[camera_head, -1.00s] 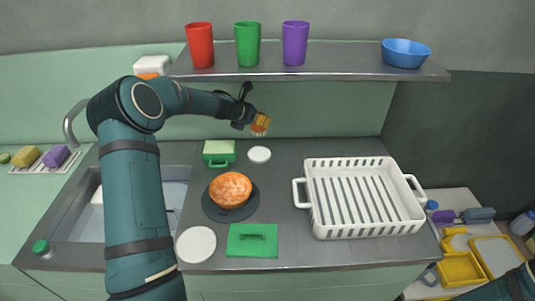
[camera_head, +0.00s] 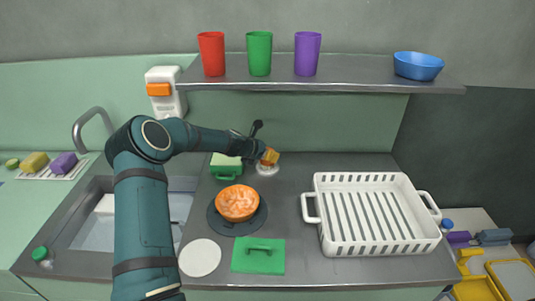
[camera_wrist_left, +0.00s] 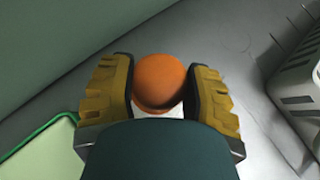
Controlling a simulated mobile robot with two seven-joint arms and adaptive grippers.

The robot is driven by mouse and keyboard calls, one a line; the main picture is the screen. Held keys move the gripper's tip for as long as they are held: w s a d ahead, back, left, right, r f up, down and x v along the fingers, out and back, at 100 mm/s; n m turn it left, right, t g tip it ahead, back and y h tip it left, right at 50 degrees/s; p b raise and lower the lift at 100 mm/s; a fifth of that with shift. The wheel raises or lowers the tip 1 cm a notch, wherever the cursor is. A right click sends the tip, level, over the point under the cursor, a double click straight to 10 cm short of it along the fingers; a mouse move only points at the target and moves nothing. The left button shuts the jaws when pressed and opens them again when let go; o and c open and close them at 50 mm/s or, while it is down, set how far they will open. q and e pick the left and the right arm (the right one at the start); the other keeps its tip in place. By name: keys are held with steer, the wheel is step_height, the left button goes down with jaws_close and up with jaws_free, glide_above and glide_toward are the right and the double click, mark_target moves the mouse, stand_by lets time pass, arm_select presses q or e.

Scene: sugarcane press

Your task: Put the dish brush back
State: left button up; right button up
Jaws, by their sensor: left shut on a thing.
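The dish brush has a round orange knob (camera_wrist_left: 158,82), which sits between the two yellow fingers of my left gripper (camera_wrist_left: 158,95) in the left wrist view. A white part shows just below the knob. In the head view my left gripper (camera_head: 270,156) is shut on the brush and low over the counter, at a small white round dish (camera_head: 267,170). The brush's lower end is at the dish; whether it touches is too small to tell. My right gripper is not in view.
A white rack (camera_head: 325,235) stands right. A shelf (camera_head: 360,82) hangs above.

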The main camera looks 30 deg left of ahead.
arm_select(q)
steer(key=shift+f, duration=0.1)
steer(key=shift+f, duration=0.15)
steer(key=o, duration=1.2)
steer(key=shift+c, duration=0.2)
steer(key=shift+r, duration=0.35)
steer(key=v, duration=1.1)
steer(key=shift+s+r+p, duration=0.15)
steer(key=shift+s+p, duration=0.2)
steer(key=shift+p, duration=0.1)
